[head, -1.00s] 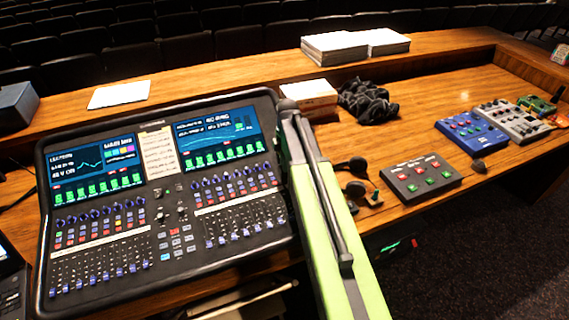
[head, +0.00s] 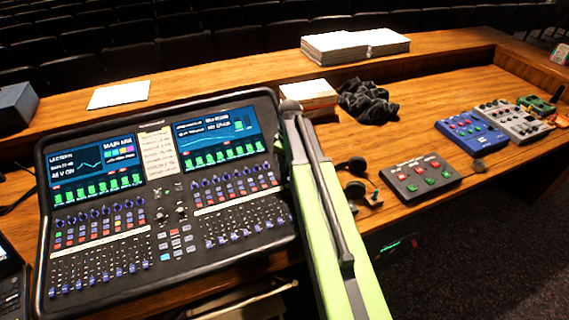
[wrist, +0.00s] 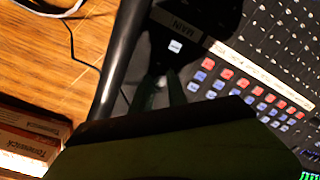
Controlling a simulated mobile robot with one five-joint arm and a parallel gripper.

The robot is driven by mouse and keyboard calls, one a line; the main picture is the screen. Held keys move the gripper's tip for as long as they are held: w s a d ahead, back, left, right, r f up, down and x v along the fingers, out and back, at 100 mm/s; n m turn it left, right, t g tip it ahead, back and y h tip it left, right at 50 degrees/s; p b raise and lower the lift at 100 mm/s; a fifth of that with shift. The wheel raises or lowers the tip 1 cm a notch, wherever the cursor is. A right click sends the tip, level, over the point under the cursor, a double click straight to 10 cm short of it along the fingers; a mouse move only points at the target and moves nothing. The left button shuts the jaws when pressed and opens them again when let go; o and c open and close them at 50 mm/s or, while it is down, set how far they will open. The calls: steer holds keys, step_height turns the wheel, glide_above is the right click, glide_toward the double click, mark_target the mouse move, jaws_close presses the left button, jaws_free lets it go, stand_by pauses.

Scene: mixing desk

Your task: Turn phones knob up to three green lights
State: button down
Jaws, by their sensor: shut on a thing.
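The mixing console (head: 95,200) stands on the wooden desk, with two lit screens and rows of knobs and faders. My green arm reaches over its right side in the head view and hides that edge. In the wrist view my gripper (wrist: 161,92) points at the dark panel at the console's edge. Its narrow fingers are shut on a small knob (wrist: 160,81), of which only a pale bit shows. A lit white button (wrist: 175,46) and a "MAIN" label lie just beyond. The phones label and its lights cannot be made out.
A dark bar runs along the console's edge in the wrist view, left of my fingers. Headphones (head: 354,188), a dark button box (head: 421,179), a black cloth (head: 366,101) and a book stack (head: 308,97) lie right of the console.

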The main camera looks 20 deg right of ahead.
steer(key=shift+m, duration=0.4)
steer(key=c, duration=1.3)
jaws_free()
steer(key=shift+r, duration=0.1)
step_height(320, 180, up, 17)
steer(key=s+p, duration=0.1)
steer(key=p, duration=1.6)
steer(key=shift+s+d, duration=0.3)
steer(key=shift+d, duration=0.1)
